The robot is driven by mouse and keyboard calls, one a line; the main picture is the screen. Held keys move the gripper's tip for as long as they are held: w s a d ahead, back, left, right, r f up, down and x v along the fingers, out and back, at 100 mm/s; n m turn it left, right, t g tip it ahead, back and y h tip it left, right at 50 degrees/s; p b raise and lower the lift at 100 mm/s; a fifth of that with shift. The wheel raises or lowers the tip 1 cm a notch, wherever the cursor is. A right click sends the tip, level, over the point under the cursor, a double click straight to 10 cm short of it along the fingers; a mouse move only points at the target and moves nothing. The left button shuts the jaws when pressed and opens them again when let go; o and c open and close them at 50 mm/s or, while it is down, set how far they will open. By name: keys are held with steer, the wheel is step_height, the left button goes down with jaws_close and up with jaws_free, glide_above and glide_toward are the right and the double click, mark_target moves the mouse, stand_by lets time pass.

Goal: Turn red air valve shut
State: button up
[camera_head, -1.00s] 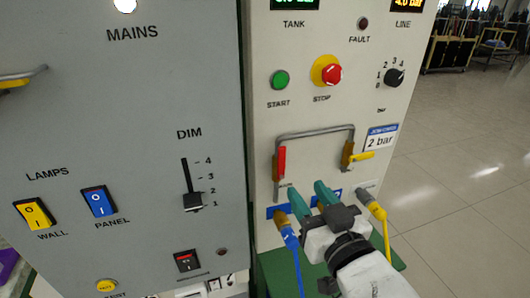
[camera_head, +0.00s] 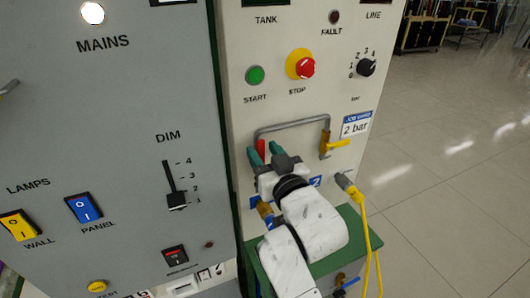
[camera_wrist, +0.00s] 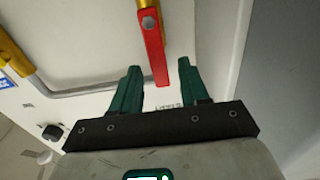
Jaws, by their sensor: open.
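The red valve handle (camera_head: 261,147) is at the left leg of the grey pipe on the cream panel, mostly hidden by my gripper in the head view. In the wrist view the red handle (camera_wrist: 153,50) runs from a brass fitting at the top edge, roughly along the pipe leg. My gripper (camera_head: 267,152) has green fingers and is in front of that handle. In the wrist view the fingers of my gripper (camera_wrist: 160,68) are open, with the handle's free end between the tips and a gap on each side. I cannot tell the depth between them.
A yellow valve handle (camera_head: 337,144) sits crosswise on the pipe's right leg. The grey pipe (camera_head: 290,124) bridges the two valves. A yellow hose (camera_head: 362,215) hangs at the right. A green ledge (camera_head: 345,240) juts out below. Start and stop buttons (camera_head: 301,66) are above.

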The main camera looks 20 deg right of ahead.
steer(key=shift+c, duration=0.3)
jaws_close()
stand_by(0.3)
